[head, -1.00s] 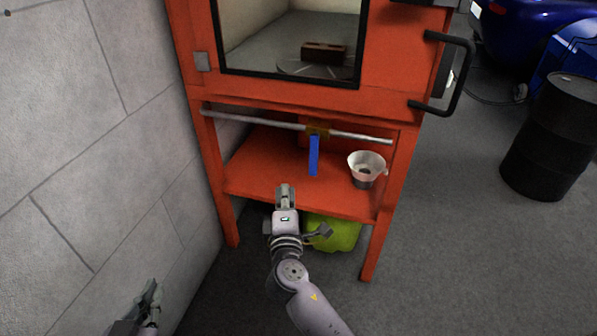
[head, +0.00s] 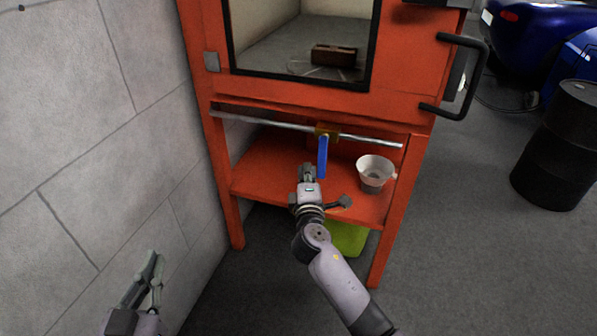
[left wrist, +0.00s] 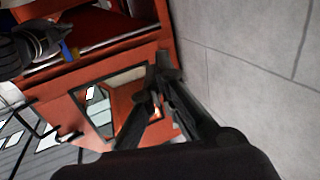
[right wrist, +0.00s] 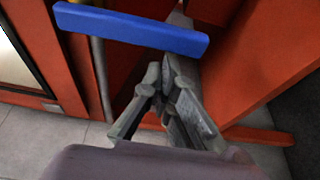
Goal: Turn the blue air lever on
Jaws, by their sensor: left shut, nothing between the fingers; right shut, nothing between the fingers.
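The blue air lever (head: 323,156) hangs down from a brass valve (head: 326,131) on the metal pipe under the orange cabinet's window. In the right wrist view the lever (right wrist: 130,26) lies across the top, just beyond my fingertips. My right gripper (head: 308,168) is shut and empty, close to the lever's lower end and a little to its left; no contact is visible. It also shows in the right wrist view (right wrist: 163,80). My left gripper (head: 156,258) is shut and empty, low at the left near the wall, far from the lever.
The orange cabinet (head: 400,100) has a black door handle (head: 478,75) at its right. A white cup (head: 376,170) stands on the lower shelf (head: 262,170), right of the lever. A green container (head: 347,238) sits below. A grey block wall (head: 70,140) bounds the left; a black barrel (head: 560,145) stands right.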

